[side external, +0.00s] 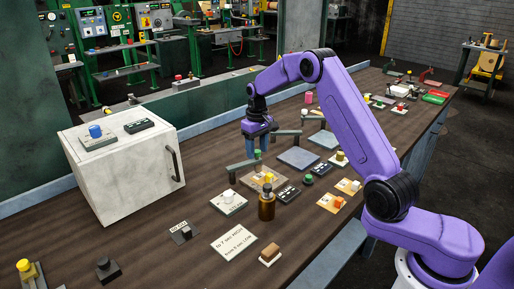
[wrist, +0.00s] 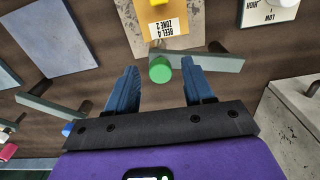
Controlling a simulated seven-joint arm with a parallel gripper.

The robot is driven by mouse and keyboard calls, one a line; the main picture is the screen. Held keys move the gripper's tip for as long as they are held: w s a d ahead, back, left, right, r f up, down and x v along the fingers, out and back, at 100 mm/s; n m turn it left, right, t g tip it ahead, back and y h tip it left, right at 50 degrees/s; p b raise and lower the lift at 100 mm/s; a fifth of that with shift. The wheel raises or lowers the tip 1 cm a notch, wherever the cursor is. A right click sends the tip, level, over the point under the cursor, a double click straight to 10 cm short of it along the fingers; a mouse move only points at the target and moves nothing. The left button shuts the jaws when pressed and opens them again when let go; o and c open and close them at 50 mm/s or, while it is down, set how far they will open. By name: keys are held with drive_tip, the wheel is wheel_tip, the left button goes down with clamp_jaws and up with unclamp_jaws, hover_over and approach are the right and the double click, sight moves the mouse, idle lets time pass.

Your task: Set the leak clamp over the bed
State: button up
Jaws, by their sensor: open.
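A grey-green bar with a green knob stands on the bench under my gripper; it looks like the leak clamp, though no label confirms this. The bar (side external: 243,165) also shows in the wrist view (wrist: 220,61), with the green knob (wrist: 160,69) at one end. My gripper (side external: 257,152) points down, open and empty. In the wrist view, its two blue fingers (wrist: 163,88) stand wide apart, with the knob between and beyond them. I cannot tell whether they touch it.
Blue-grey plates (side external: 298,157) with similar bars (side external: 286,133) lie behind my gripper. A brown bottle (side external: 267,206) stands in front, near a white switch plate (side external: 228,202). A white cabinet (side external: 120,170) stands left. Bare bench lies between cabinet and bar.

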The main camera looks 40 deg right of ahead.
drive_tip(key=shift+c, duration=0.3)
clamp_jaws()
drive_tip(key=shift+s+a+m, duration=0.45)
drive_tip(key=shift+s+m, duration=0.35)
drive_tip(key=shift+m, duration=0.35)
drive_tip(key=shift+s+a+m, duration=0.4)
drive_tip(key=shift+s+m, duration=0.4)
drive_tip(key=shift+m, duration=0.35)
drive_tip(key=shift+o, duration=0.3)
unclamp_jaws()
drive_tip(key=shift+r, duration=0.1)
wheel_tip(320, 180, up, 17)
drive_tip(key=shift+r, duration=0.15)
